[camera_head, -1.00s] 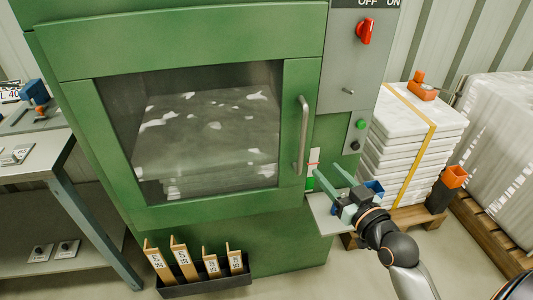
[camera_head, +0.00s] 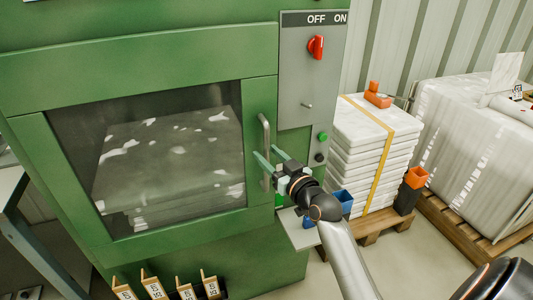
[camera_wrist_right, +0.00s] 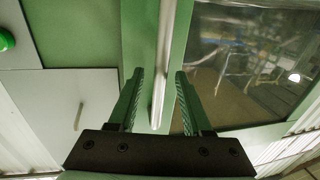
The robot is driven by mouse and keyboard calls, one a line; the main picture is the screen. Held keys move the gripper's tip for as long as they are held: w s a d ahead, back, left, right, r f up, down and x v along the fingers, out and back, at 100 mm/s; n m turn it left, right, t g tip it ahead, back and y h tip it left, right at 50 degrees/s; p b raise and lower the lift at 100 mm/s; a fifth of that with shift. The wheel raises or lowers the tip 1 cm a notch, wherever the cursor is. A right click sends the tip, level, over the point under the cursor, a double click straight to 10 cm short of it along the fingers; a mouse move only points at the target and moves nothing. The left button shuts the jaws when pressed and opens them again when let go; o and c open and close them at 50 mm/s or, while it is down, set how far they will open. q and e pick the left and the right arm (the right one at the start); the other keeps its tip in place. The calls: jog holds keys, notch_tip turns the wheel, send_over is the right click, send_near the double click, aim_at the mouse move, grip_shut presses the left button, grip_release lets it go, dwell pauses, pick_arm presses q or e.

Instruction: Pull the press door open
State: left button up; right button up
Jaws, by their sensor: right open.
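The press door (camera_head: 65,150) is a green framed panel with a window, and it looks shut. Its vertical metal handle (camera_head: 264,140) is on the door's right side. My right gripper (camera_head: 267,157) is open at the lower half of the handle. In the right wrist view the handle (camera_wrist_right: 163,70) runs up between the two green fingers of the gripper (camera_wrist_right: 156,85), apart from both or nearly so. I cannot tell how deep the handle sits between them. My left gripper is not in view.
A grey panel with a red switch (camera_head: 316,46) and a green button (camera_head: 322,136) is right of the door. Stacked white bags (camera_head: 375,130) stand on a pallet at the right.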

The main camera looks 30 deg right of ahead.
jog(key=shift+w, duration=0.55)
grip_shut()
dwell(1.1)
